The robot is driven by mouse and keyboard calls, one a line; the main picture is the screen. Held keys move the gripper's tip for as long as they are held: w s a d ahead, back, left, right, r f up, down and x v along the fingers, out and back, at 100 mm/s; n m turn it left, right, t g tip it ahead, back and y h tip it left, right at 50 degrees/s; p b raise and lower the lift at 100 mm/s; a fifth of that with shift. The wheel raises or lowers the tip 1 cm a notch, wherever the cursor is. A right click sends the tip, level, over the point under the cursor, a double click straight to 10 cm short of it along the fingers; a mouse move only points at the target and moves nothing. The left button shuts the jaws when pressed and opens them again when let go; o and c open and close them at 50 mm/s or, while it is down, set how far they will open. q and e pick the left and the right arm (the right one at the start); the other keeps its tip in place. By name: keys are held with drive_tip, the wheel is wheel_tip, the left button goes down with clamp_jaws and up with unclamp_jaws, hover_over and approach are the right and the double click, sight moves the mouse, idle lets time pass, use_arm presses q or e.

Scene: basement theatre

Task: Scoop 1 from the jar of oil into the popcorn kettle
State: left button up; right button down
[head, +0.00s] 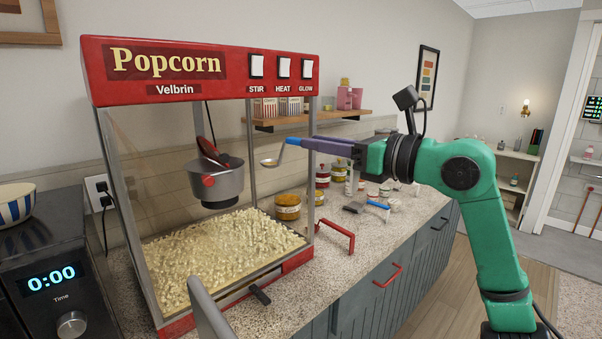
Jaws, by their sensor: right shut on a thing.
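My right gripper (308,145) is shut on the blue handle of a small metal ladle (271,162). The ladle's bowl hangs at the open front of the popcorn machine, to the right of the kettle and apart from it. I cannot see what is in the bowl. The grey popcorn kettle (226,184) hangs inside the machine, with its dark lid (212,152) tilted up. I cannot tell which holds oil. My left gripper is out of view.
The popcorn machine (200,67) has popcorn (215,255) heaped in its base. A red-handled tool (338,234) and a blue-handled scoop (365,206) are on the counter. A wooden shelf (330,116) is behind. A microwave (55,280) stands at left.

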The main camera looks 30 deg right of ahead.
sight(288, 143)
drive_tip(key=shift+f+b, duration=0.35)
drive_tip(key=shift+f, duration=0.45)
drive_tip(key=shift+w+a+r+p, duration=0.15)
drive_tip(key=shift+w+a+p, duration=0.05)
drive_tip(key=shift+w+p, duration=0.35)
drive_tip(key=shift+w+a+r+p, duration=0.15)
drive_tip(key=shift+w+p, duration=0.35)
drive_tip(key=shift+p, duration=0.05)
drive_tip(key=p+x, duration=0.2)
drive_tip(key=x, duration=0.1)
drive_tip(key=shift+w+p, duration=0.1)
drive_tip(key=shift+p, duration=0.3)
drive_tip(key=shift+p+x, duration=0.85)
drive_tip(key=shift+p, duration=0.05)
drive_tip(key=p+x, duration=0.3)
drive_tip(key=shift+w+a, duration=0.15)
drive_tip(key=shift+w, duration=0.2)
drive_tip(key=shift+p+x, duration=2.2)
drive_tip(key=shift+x, duration=0.55)
use_arm(q)
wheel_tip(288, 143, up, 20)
drive_tip(key=p, duration=0.7)
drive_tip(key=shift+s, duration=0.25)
use_arm(e)
drive_tip(key=w+d+f+m, duration=0.2)
drive_tip(key=d+m, duration=0.4)
drive_tip(key=m, duration=0.8)
drive_tip(key=shift+d+m, duration=0.25)
drive_tip(key=shift+m, duration=0.15)
